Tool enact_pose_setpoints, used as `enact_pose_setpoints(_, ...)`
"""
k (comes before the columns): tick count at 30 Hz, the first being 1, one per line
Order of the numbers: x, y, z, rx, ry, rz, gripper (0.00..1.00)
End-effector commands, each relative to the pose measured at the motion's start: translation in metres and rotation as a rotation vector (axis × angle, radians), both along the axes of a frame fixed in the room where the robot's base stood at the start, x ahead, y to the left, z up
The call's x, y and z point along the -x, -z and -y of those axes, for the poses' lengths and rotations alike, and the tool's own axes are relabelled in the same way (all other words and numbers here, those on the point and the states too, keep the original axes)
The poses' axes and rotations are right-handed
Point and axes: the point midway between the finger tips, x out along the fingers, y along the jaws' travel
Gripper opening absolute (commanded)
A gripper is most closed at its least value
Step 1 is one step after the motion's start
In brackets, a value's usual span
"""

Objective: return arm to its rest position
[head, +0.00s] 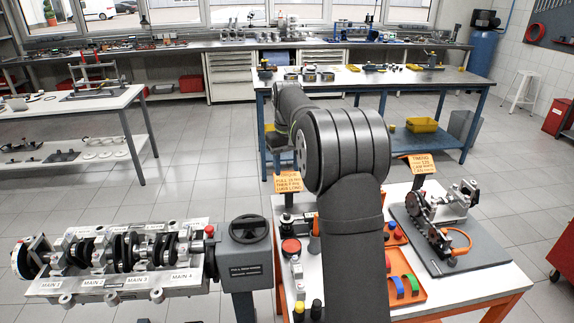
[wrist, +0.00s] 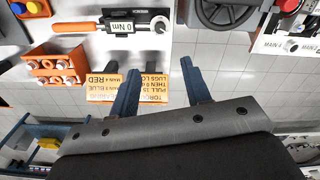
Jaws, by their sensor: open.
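My arm (head: 352,240) rises from the bottom centre of the head view and bends away at a dark elbow. My gripper cannot be made out behind it there. In the wrist view my gripper (wrist: 160,66) shows two blue fingers, spread apart with nothing between them. The fingers hang above the floor and the orange instruction cards (wrist: 135,88) at the edge of the white worktable. The cards look to be below the fingers, with no clear contact.
The worktable (head: 462,300) holds a torque wrench (wrist: 120,27), an orange rack (wrist: 55,68) and a grey mat (head: 480,262) with a mechanism. An engine block (head: 115,275) with a crankshaft stands at left beside a stand with a handwheel (head: 249,228). Open floor (head: 190,180) lies behind.

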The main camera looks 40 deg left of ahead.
Motion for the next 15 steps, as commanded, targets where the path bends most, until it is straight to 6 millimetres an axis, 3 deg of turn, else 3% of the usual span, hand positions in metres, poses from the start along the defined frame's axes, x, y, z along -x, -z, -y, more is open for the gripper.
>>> enact_pose_setpoints(15, 0.0003, 0.0077, 0.0003, 0.002, 0.0, -0.002, 0.44)
